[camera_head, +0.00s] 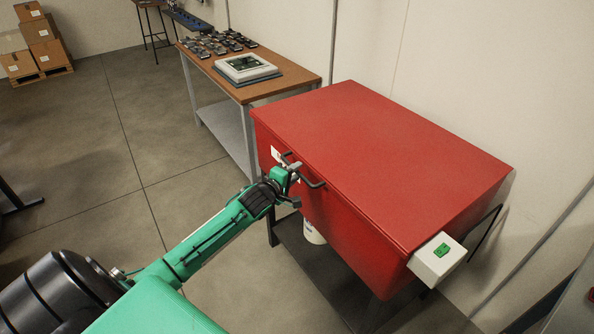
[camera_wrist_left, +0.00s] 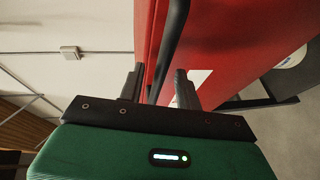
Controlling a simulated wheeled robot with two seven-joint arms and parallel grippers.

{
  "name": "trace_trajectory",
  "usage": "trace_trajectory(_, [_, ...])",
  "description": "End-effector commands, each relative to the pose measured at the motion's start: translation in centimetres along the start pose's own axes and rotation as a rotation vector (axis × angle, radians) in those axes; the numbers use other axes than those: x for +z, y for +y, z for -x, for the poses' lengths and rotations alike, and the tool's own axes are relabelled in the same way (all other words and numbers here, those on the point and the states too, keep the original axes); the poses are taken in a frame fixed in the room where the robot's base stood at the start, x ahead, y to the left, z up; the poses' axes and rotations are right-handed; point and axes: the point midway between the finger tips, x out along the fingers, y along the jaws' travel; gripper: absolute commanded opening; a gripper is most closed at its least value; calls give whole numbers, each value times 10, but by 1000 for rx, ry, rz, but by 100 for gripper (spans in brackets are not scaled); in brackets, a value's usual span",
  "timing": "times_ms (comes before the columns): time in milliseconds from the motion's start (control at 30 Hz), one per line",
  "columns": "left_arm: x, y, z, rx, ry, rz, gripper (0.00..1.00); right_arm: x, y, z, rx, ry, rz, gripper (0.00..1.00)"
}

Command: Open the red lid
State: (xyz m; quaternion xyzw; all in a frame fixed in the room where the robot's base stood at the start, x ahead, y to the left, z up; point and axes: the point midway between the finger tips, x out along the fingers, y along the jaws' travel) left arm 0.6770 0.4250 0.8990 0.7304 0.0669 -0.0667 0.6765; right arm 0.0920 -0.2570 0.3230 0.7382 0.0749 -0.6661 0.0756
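The red lid (camera_head: 385,150) lies flat and closed on top of the red box (camera_head: 350,220). A black bar handle (camera_head: 311,183) sticks out from the front edge near the lid. My left gripper (camera_head: 291,170) is at the left part of this handle. In the left wrist view, my left gripper (camera_wrist_left: 158,85) has its two fingers apart. The handle (camera_wrist_left: 172,45) runs between them, with a gap visible beside it. Whether a finger touches the handle cannot be told. My right gripper is not in view.
A wooden table (camera_head: 290,84) with small devices stands behind on the left. A white container (camera_head: 314,233) sits below the red box.

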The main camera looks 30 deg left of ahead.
Motion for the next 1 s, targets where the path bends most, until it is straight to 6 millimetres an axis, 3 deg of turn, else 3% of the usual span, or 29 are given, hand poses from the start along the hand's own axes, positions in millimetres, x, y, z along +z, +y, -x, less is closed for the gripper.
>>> trace_trajectory(200, [0,1,-15,1,0,0,34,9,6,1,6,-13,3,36])
trace_trajectory(533, [0,0,-17,0,0,0,34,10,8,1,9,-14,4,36])
trace_trajectory(733, [0,0,-17,0,0,0,0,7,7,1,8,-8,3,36])
trace_trajectory(1000, [0,2,-17,-2,0,-1,0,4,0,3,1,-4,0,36])
